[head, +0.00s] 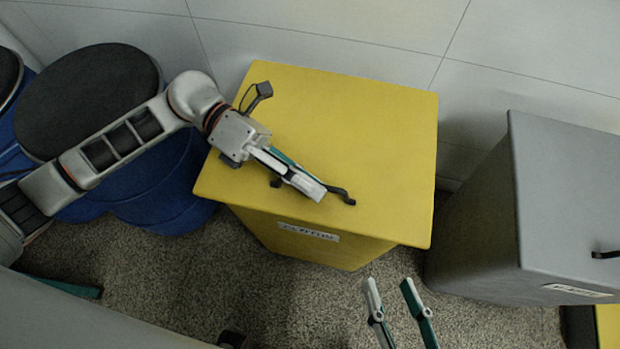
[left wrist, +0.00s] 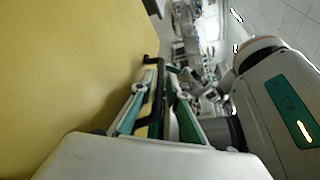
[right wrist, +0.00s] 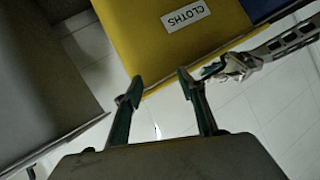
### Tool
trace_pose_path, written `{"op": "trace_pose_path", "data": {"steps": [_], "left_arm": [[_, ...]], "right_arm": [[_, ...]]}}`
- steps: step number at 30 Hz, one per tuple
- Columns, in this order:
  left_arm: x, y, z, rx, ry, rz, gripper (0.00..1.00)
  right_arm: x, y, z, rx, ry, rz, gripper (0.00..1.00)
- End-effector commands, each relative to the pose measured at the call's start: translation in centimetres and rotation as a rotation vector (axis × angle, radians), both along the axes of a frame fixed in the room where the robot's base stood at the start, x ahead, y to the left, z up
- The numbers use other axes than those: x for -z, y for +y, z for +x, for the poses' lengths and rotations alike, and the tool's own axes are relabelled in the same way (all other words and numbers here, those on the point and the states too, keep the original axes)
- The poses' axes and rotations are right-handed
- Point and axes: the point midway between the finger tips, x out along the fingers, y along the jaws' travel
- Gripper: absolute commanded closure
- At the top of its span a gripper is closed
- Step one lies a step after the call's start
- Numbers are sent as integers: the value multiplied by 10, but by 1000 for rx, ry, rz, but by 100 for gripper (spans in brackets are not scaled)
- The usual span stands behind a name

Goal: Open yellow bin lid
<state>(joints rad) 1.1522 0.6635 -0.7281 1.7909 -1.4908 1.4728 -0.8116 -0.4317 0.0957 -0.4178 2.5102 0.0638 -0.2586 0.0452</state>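The yellow bin (head: 370,130) stands against the wall with its lid down. Its dark handle (head: 345,197) is at the lid's front edge, above a white label; it also shows in the left wrist view (left wrist: 159,92). My left gripper (head: 318,190) is at the handle, partly hiding it. In the left wrist view the handle lies between its two fingers (left wrist: 157,82), which look apart with small gaps. My right gripper (head: 388,283) is open and empty, low in front of the bin; the right wrist view shows its spread fingers (right wrist: 159,82) below the bin's CLOTHS label (right wrist: 186,16).
Blue barrels with dark tops (head: 88,95) stand left of the bin, under my left arm. A grey bin (head: 570,190) with a dark handle stands at the right. The speckled floor (head: 270,290) in front of the yellow bin is free.

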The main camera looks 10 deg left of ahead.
Motion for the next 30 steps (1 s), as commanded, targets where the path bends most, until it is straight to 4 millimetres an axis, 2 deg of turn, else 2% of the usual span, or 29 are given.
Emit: {"op": "trace_pose_path", "data": {"steps": [6, 7, 9, 17, 23, 26, 30], "left_arm": [[0, -1, 0, 0, 0, 0, 85], [0, -1, 0, 0, 0, 0, 88], [0, -1, 0, 0, 0, 0, 100], [-3, -1, 0, 0, -2, -1, 100], [-26, -1, 5, 1, -12, 0, 100], [-45, 0, 10, 1, -16, -1, 100], [-75, -1, 20, 0, 80, -2, 100]], "right_arm": [[0, 0, 0, 1, -1, 1, 60], [0, 0, 0, 1, -1, 1, 60], [0, 0, 0, 1, -1, 1, 60], [-2, 0, 1, -1, -5, -1, 60], [-12, -6, 8, -11, -35, -50, 60], [-16, -13, 12, -28, -56, -112, 60], [-20, -29, 18, -49, -81, -218, 60]]}}
